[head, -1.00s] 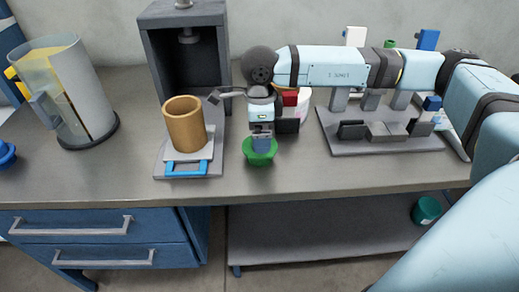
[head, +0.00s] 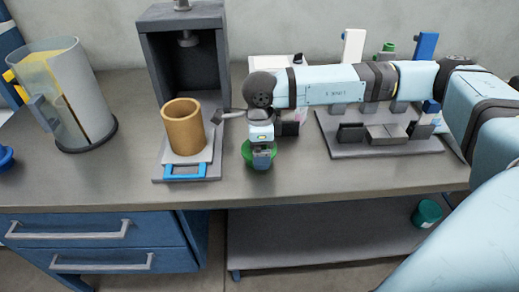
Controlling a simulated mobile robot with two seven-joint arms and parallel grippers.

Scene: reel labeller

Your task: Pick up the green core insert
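The green core insert (head: 273,152) sits on the worktop just right of the scale-like plate with the tan cup. My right gripper (head: 262,162) reaches down to it from above, with its fingers in front of the insert's middle and hiding part of it. I cannot tell whether the fingers are open or closed on it. My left gripper is not in view.
A tan cylinder (head: 184,127) stands on a plate with a blue handle (head: 185,171), before a dark press frame (head: 187,68). A clear canister (head: 72,95) stands left. A grey fixture (head: 345,148) is at right. A teal cup (head: 426,213) is on the lower shelf. The front worktop is mostly clear.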

